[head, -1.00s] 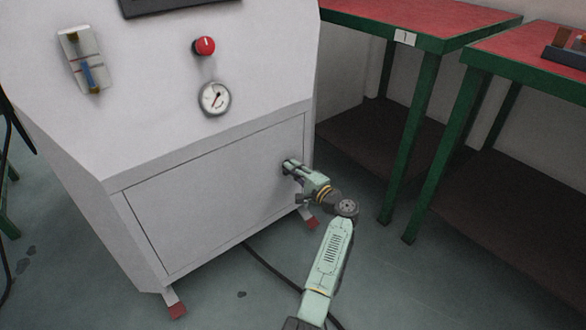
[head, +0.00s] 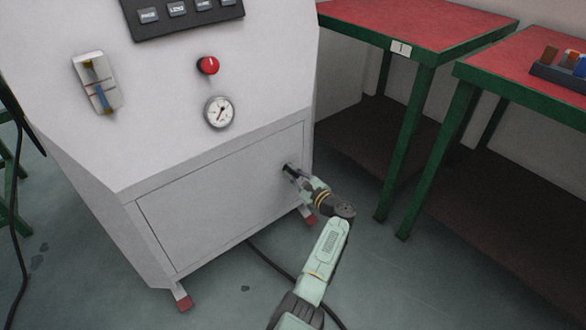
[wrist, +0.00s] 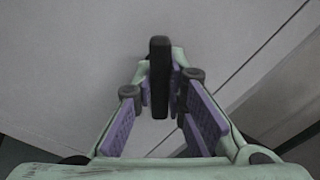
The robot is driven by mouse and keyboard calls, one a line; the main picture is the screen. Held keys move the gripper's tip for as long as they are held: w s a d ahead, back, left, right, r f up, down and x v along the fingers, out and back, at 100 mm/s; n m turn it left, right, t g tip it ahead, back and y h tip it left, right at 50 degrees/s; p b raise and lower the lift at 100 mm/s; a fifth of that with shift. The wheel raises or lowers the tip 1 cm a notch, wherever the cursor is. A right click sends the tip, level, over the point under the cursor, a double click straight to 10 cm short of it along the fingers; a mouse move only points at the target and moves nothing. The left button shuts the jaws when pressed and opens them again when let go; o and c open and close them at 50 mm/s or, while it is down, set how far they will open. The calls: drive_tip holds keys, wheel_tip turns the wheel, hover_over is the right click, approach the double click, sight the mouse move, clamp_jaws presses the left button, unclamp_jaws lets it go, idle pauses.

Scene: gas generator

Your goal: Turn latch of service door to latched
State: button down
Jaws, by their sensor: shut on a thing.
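The service door (head: 205,210) is the pale grey lower front panel of the machine and sits flush in its frame. Its latch is a dark handle near the door's upper right side, mostly hidden by my gripper (head: 293,173) in the head view. In the wrist view the latch (wrist: 159,65) is a black bar running up and down the picture. My gripper (wrist: 160,92) has its purple-padded fingers on both sides of the bar, shut on it. The door's seam runs diagonally to the right of it.
Green-legged tables with red tops (head: 420,22) stand to the right. A dark cable (head: 268,262) lies on the floor beneath the machine.

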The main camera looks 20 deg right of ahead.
drive_tip(key=m+p, duration=0.2)
drive_tip(key=m, duration=0.1)
drive_tip(key=shift+r+m, duration=0.25)
drive_tip(key=shift+m, duration=0.05)
drive_tip(key=shift+f+m+p, duration=0.15)
drive_tip(key=shift+m+p, duration=0.7)
drive_tip(key=shift+m, duration=0.65)
drive_tip(key=c, duration=1.6)
unclamp_jaws()
drive_tip(key=shift+f, duration=0.1)
drive_tip(key=v, duration=1.2)
